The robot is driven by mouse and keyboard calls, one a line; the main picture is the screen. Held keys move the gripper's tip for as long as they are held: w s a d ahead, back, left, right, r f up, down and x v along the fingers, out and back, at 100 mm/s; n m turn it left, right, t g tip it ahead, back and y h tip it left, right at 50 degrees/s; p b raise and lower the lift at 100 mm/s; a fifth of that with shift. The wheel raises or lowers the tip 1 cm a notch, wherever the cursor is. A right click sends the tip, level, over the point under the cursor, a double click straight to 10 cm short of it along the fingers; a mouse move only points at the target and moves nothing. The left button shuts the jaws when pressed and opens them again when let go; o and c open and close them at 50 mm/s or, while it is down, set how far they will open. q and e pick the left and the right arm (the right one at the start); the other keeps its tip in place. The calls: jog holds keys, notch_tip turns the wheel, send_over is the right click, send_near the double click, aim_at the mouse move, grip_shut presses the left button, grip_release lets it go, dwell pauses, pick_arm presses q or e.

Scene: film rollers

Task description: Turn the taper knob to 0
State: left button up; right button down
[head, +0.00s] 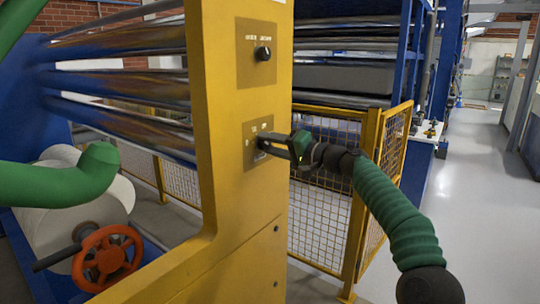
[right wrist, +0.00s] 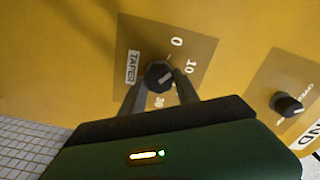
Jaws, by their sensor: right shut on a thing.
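The taper knob (right wrist: 158,75) is a small black dial on a tan plate (right wrist: 138,38) marked TAPER, with 0, 10 and 30 printed around it. In the right wrist view, my right gripper (right wrist: 160,82) has a dark finger on each side of the knob and is shut on it. A pale mark on the knob seems to point between 0 and 10, but it is small. In the head view, my right gripper (head: 264,146) reaches from the right to the lower plate (head: 252,128) on the yellow post and hides most of the knob. My left gripper is out of view.
A second black knob (head: 263,53) sits on an upper plate of the yellow post (head: 224,120). A yellow mesh fence (head: 321,190) stands behind my right arm. Metal rollers (head: 120,90) and an orange handwheel (head: 106,258) are at left. The right floor is clear.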

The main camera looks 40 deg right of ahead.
jog(key=n+b, duration=0.1)
jog(key=f+n, duration=0.1)
jog(key=n, duration=0.1)
jog(key=shift+a+b, duration=0.1)
jog(key=shift+b, duration=0.3)
jog(key=shift+r+n+b, duration=0.1)
jog(key=shift+n+b, duration=0.2)
jog(key=shift+n, duration=0.5)
jog(key=c, duration=1.2)
grip_release()
jog(key=o, duration=0.3)
jog(key=shift+w, duration=0.1)
jog(key=shift+r, duration=0.1)
jog(key=shift+r, duration=0.15)
